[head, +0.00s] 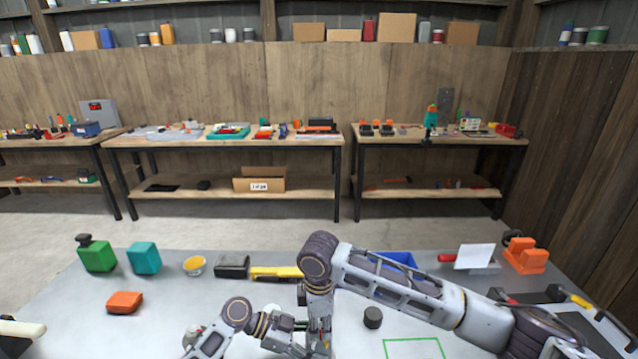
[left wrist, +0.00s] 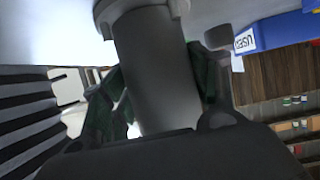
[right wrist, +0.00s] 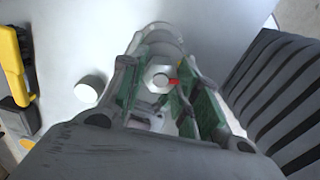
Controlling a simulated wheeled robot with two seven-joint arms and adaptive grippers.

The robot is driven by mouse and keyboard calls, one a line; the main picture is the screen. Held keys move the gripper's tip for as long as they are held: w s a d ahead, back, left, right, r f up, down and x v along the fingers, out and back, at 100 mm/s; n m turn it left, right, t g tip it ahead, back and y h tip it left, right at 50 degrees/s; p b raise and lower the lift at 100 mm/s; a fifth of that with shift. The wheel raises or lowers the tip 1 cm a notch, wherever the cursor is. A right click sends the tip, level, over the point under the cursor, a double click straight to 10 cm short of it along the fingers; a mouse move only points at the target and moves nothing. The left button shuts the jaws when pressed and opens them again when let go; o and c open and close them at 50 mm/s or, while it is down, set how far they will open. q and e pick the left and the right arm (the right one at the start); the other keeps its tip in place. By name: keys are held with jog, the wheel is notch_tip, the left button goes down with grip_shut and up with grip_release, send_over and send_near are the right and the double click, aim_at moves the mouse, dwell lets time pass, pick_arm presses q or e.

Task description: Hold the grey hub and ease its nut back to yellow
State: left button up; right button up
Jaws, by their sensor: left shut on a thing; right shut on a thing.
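The grey hub (left wrist: 160,75) is a smooth upright-looking cylinder in the left wrist view. My left gripper (left wrist: 163,92) is shut on it, with a green-padded finger at each side. The silver hex nut (right wrist: 158,79) shows in the right wrist view, with a small red mark (right wrist: 173,83) at its right side. My right gripper (right wrist: 163,92) is shut on the nut, its green pads on both sides. In the head view the right gripper (head: 319,338) points down at the front of the table, where the arms hide most of the hub and nut.
A yellow tool (head: 276,273), an orange block (head: 124,302), a black knob (head: 373,317) and a white round piece (right wrist: 89,89) lie around the grippers. A blue bin (head: 398,259) stands behind my right arm. A green outlined square (head: 413,341) is empty.

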jog(key=shift+s+a+n, duration=0.1)
jog(key=shift+n, duration=0.6)
jog(key=shift+c, duration=0.2)
jog(key=shift+o, duration=0.2)
jog(key=shift+a+n, duration=0.1)
jog(key=shift+n, duration=1.2)
jog(key=o, duration=0.9)
jog(key=shift+o, duration=0.2)
jog(key=shift+m, duration=1.2)
